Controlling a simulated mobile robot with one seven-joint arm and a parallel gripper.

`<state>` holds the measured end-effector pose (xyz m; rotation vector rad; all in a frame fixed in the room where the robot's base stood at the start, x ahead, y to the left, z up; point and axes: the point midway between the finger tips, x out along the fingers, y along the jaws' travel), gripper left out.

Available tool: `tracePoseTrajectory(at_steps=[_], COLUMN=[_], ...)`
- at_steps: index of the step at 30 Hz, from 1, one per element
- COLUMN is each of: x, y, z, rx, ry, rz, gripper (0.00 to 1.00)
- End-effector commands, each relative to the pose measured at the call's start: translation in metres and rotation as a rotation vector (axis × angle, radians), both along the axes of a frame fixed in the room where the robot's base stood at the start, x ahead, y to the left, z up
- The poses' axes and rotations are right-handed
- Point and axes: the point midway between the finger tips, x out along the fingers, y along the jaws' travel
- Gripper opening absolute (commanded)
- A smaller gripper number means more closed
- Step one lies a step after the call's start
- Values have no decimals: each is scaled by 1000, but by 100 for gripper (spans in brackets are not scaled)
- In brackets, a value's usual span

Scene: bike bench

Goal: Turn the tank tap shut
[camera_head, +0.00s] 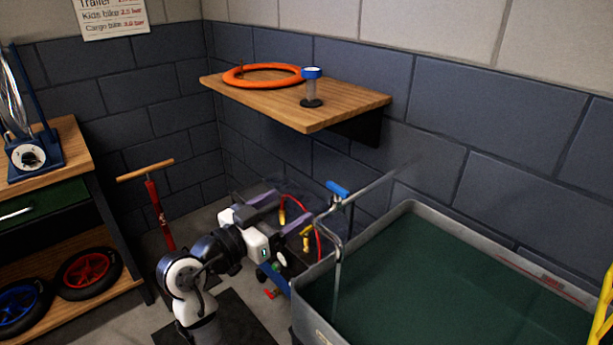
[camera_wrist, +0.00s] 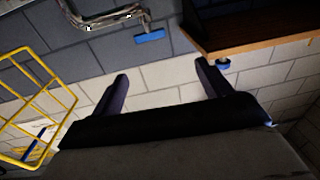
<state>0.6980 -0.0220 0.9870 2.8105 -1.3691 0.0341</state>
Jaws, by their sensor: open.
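The tank tap has a blue handle (camera_head: 338,188) on a grey metal pipe (camera_head: 337,250) at the near-left part of the tank (camera_head: 409,206). The pipe's spout hangs over the tank's green inside. In the wrist view, the blue handle (camera_wrist: 149,36) shows above the space between my fingers, with the bent pipe (camera_wrist: 85,24) beside it. My gripper (camera_head: 292,210) is just left of the tap in the head view. Its two fingers (camera_wrist: 162,78) are spread, with nothing between them. The handle appears apart from the fingers.
A wooden shelf (camera_head: 345,106) juts from the wall above, holding an orange ring (camera_head: 236,82) and a blue-capped object (camera_head: 311,88). A yellow wire rack (camera_wrist: 35,100) shows in the wrist view. A red pump (camera_head: 158,215) and a workbench (camera_head: 75,150) stand left.

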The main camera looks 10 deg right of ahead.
Motion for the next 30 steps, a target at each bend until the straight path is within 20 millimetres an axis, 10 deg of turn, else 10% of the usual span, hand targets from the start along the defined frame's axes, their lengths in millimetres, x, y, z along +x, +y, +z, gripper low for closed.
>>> tracePoseTrajectory(at_steps=[8, 30], x=[-4, 65], y=[-24, -127], z=[-8, -7], rx=[24, 23], ry=[14, 14], rz=[-86, -79], gripper=[78, 78])
